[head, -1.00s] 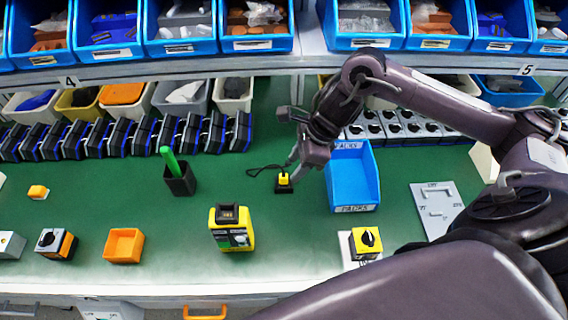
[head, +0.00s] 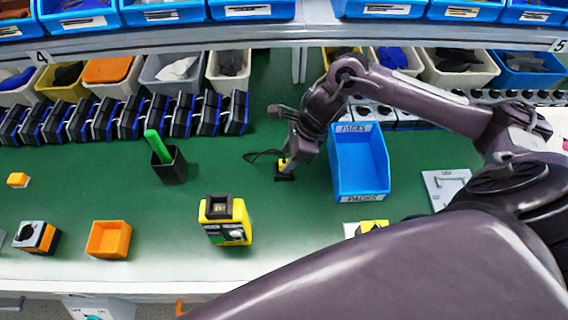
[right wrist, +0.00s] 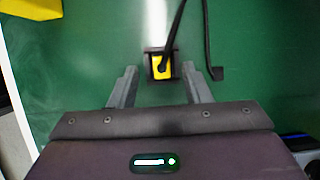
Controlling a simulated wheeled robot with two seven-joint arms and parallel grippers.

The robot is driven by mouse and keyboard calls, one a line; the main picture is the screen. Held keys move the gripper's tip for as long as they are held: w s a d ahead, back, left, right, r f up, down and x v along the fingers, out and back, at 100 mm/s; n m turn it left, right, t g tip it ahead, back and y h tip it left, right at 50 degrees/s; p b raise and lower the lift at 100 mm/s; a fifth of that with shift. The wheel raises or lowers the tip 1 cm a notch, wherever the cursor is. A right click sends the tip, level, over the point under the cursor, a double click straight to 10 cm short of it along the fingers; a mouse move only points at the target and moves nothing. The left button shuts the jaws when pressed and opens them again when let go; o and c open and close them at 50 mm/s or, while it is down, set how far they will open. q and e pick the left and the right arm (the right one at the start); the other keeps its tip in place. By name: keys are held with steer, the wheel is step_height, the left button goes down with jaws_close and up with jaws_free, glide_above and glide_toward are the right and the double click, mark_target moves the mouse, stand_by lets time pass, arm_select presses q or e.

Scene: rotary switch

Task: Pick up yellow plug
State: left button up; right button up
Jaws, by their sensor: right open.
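The yellow plug (head: 282,162) is seated in a small black base (head: 285,178) on the green table top. A thin dark cable (head: 258,154) loops out to its left. In the right wrist view the plug (right wrist: 161,67) shows in its black base, with a dark cable rising from it. My right gripper (head: 291,166) is open at the plug and partly covers it. In the right wrist view its two fingers (right wrist: 167,86) stand apart on either side near the plug, with gaps visible. My left gripper is out of view.
A blue bin (head: 360,199) stands just right of the gripper. A yellow-black device (head: 227,222), a black cup with a green stick (head: 169,166) and an orange box (head: 108,240) stand to the left. Dark blue-edged units line the back. Table between them is clear.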

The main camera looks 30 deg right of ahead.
steer(key=shift+x, duration=1.55)
steer(key=shift+w+d, duration=0.1)
steer(key=shift+w, duration=0.05)
jaws_close()
step_height(320, 180, up, 11)
steer(key=b, duration=0.1)
step_height(320, 180, up, 9)
steer(key=p, duration=0.3)
glide_above(285, 160)
